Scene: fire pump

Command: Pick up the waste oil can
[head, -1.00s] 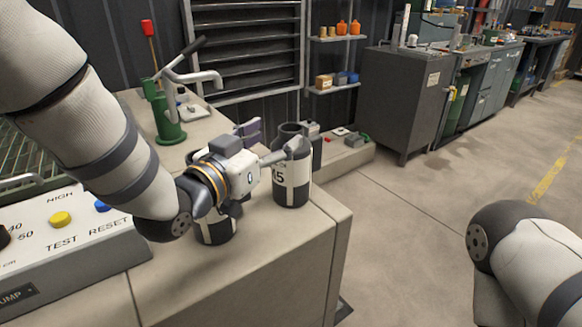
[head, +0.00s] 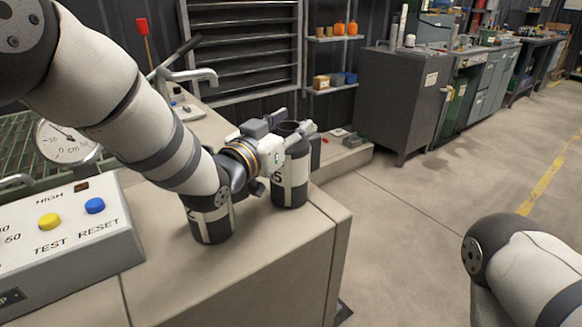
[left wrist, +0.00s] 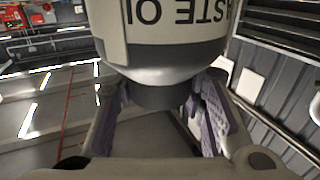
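In the head view a can (head: 291,182) with a pale label and dark bands stands upright on the bench top near its right end. My left gripper (head: 292,122) is at its top, with fingers to either side of the upper part. The left wrist view shows the can (left wrist: 180,28) upside down in the picture, with "WASTE OI" readable on its label. Its dark narrow part lies between the purple-padded fingers (left wrist: 160,115), which are apart; a firm grip does not show. My right gripper is out of view.
A second similar can (head: 212,222) stands just left, partly behind my left arm. A control box (head: 70,235) with yellow and blue buttons and a gauge (head: 65,143) are at the left. A dark cabinet (head: 395,100) stands behind; the floor to the right is open.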

